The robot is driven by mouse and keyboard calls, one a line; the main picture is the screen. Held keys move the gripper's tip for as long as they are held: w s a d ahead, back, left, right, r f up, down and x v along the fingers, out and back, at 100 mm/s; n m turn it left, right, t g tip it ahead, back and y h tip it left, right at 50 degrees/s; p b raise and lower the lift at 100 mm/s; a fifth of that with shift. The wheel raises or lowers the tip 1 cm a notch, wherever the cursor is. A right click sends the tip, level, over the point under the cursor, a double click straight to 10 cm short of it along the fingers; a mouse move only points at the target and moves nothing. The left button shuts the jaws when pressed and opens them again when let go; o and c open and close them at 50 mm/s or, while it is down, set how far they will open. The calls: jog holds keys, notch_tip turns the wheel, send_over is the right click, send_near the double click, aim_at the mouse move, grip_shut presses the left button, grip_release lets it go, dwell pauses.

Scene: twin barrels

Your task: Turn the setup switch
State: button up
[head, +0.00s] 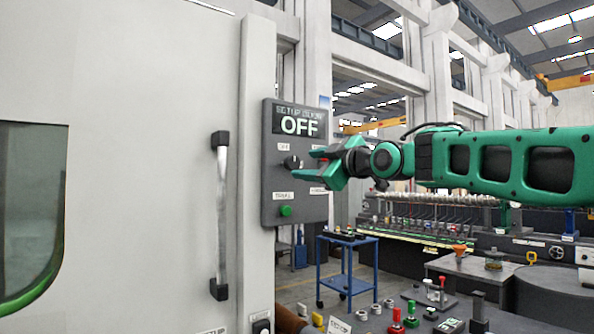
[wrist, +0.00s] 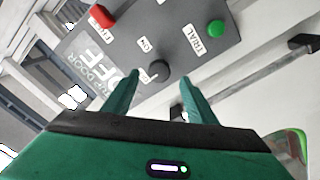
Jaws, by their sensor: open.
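The setup switch (head: 291,162) is a black rotary knob on a dark grey control panel (head: 268,200), below a display reading OFF. In the wrist view the knob (wrist: 158,71) shows a light pointer mark and lies ahead of the fingertips, midway between them. My gripper (head: 318,163) is open and empty, just right of the knob in the head view. In the wrist view my gripper (wrist: 157,80) has one green finger on each side of the knob; I cannot tell whether they touch it. The display (wrist: 107,62) also shows there, tilted.
A green button (head: 286,211) sits low on the panel; a red button (wrist: 102,17) shows in the wrist view. A white door with a vertical handle (head: 221,215) stands left. A blue cart (head: 346,268) and a table with small parts stand below right.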

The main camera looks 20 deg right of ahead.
jog(key=v, duration=0.3)
jog(key=shift+s, duration=0.15)
jog(key=shift+d+f, duration=0.1)
jog(key=s+d+f+m+g+h, duration=0.2)
jog(key=s+d+f+m+g, duration=0.15)
jog(key=f, duration=0.65)
jog(key=s+d+f+m+g+h, duration=0.25)
jog(key=s+d+f, duration=0.25)
jog(key=f, duration=0.5)
jog(key=s+d+f+m+g+h, duration=0.2)
jog(key=s+d+f+m, duration=0.2)
jog(key=f, duration=0.7)
jog(key=s+f+m+g, duration=0.4)
jog(key=s+f, duration=0.5)
jog(key=s, duration=0.4)
jog(key=s+d+f+m+g+y, duration=0.1)
jog(key=s+f+m+g, duration=0.4)
jog(key=s+f, duration=0.4)
jog(key=s, duration=0.5)
jog(key=shift+f+g, duration=0.3)
jog(key=shift+f, duration=0.05)
